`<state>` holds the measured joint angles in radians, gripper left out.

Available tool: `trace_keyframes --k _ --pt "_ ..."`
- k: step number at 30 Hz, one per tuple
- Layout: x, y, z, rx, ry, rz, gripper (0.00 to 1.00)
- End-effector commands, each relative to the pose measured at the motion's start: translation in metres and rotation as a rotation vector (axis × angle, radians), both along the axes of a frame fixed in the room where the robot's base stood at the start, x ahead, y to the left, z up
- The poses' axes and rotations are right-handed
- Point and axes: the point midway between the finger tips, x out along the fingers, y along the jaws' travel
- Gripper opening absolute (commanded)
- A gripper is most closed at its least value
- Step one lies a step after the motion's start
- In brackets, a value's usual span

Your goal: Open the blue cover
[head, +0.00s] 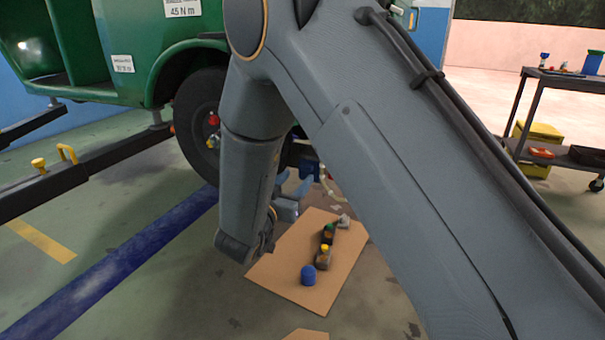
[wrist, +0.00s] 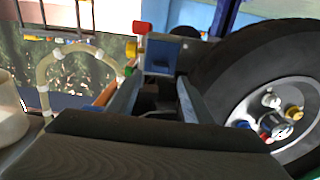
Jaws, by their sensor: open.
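A small blue cover (wrist: 163,54) shows in the wrist view, upright just beyond my fingertips and roughly centred between them. In the head view a blue piece (head: 309,168), likely the same cover, shows beside the wheel under the green vehicle, partly hidden by my arm. My gripper (wrist: 160,92) is open, with its two fingers apart and nothing visibly held between them. In the head view my gripper (head: 291,196) is low beside the wheel, above the cardboard, partly behind my forearm. I cannot tell whether the fingers touch the cover. The cover looks closed, but its edges are unclear.
The black tyre (wrist: 250,62) stands close on the right in the wrist view. A pale hose loop (wrist: 62,72) and a red knob (wrist: 142,27) are at left. A cardboard sheet (head: 276,262) with a blue cap (head: 308,275) and bottles lies on the floor.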

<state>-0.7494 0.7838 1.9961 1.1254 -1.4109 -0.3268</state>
Motion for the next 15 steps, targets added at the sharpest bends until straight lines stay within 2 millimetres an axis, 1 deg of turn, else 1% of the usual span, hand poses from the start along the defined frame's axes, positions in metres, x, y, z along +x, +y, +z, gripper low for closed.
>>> trace_keyframes --k 1,3,7,10,15 --pt "0.009 -0.004 -0.002 0.003 -0.001 -0.003 0.46" --pt "0.02 -0.008 -0.001 0.004 -0.001 -0.003 0.46" --pt "0.036 -0.013 -0.001 0.003 0.0 -0.001 0.46" --pt "0.044 -0.016 -0.001 0.003 -0.001 0.0 0.46" --pt "0.049 -0.018 0.0 0.002 0.0 0.001 0.46"
